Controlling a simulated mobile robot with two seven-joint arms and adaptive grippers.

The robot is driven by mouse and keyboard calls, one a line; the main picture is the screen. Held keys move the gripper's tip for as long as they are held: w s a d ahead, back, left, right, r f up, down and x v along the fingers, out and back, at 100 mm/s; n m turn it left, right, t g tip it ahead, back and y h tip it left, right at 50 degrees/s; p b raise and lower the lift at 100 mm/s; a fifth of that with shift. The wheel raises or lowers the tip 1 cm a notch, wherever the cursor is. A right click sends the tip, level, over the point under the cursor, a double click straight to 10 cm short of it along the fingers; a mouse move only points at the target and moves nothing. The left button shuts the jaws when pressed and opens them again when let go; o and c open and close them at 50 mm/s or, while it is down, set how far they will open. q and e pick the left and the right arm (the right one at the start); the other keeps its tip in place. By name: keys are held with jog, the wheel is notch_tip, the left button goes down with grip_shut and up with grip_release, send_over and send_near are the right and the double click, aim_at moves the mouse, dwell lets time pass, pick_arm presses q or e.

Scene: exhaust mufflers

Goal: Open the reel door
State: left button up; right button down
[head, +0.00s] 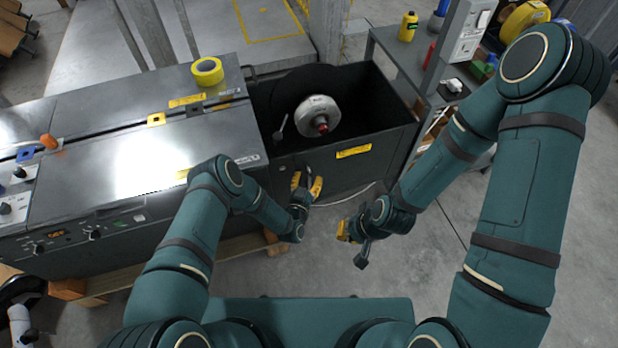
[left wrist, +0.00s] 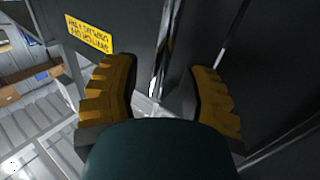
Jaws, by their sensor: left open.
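The reel compartment is a dark open-topped box at the right end of the machine, with a pale reel (head: 318,115) inside. Its dark front panel (head: 362,172), which looks like the reel door, carries a yellow label (head: 353,152); a yellow label (left wrist: 89,33) also shows in the left wrist view. My left gripper (head: 307,187) is open at this panel's left part. In the left wrist view its orange fingers (left wrist: 163,95) stand apart, with a shiny upright metal strip (left wrist: 160,75) visible between them. Contact is unclear. My right gripper (head: 346,232) hangs in front of the panel, away from it; its finger gap is unclear.
The long grey machine (head: 130,160) extends left, with a yellow tape roll (head: 207,71) on top. A grey workbench (head: 395,45) with a yellow bottle (head: 408,27) stands behind right. A pale cable (head: 345,196) lies on the floor. Floor before the panel is mostly free.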

pick_arm(q)
jog(key=shift+w+d, duration=0.15)
jog(key=shift+w, duration=0.35)
grip_shut()
jog(key=shift+s, duration=0.15)
